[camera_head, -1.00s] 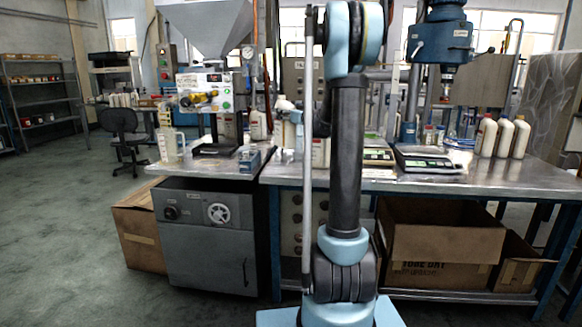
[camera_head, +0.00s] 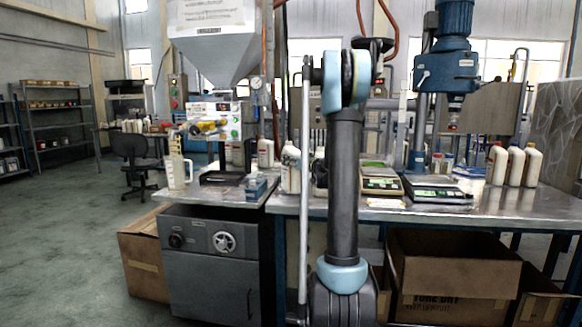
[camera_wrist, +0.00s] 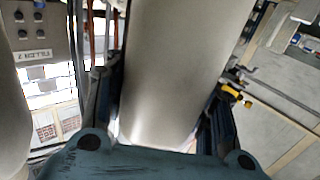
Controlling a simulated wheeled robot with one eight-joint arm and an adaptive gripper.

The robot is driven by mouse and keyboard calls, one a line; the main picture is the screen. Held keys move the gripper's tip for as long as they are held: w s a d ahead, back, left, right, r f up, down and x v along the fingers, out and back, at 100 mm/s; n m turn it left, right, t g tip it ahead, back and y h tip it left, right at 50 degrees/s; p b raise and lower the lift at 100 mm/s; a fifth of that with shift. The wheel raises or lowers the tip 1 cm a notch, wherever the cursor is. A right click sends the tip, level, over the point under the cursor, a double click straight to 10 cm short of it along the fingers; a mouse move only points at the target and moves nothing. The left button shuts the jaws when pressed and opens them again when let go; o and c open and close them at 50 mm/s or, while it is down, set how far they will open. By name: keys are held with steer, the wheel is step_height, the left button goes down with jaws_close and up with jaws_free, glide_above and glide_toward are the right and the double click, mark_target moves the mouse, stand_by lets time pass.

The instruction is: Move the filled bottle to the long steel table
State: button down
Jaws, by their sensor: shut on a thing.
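A large off-white bottle (camera_wrist: 180,65) fills the middle of the wrist view. My gripper (camera_wrist: 160,105) is shut on it, with a dark finger along each side. Its cap, base and fill level cannot be seen there. In the head view my own arm hides the gripper, and I cannot pick out the held bottle. The long steel table (camera_head: 480,212) spans the right half of the head view, beyond my arm.
Three white bottles (camera_head: 515,166) stand at the table's right. Scales (camera_head: 437,193) and a blue drill-like machine (camera_head: 450,70) take up its middle. The hopper filler (camera_head: 213,50) stands at left above a grey cabinet (camera_head: 208,262). A cardboard box (camera_head: 450,275) sits underneath. Bare tabletop shows along the front edge.

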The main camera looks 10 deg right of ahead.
steer(key=shift+f, duration=1.05)
steer(key=c, duration=0.7)
jaws_free()
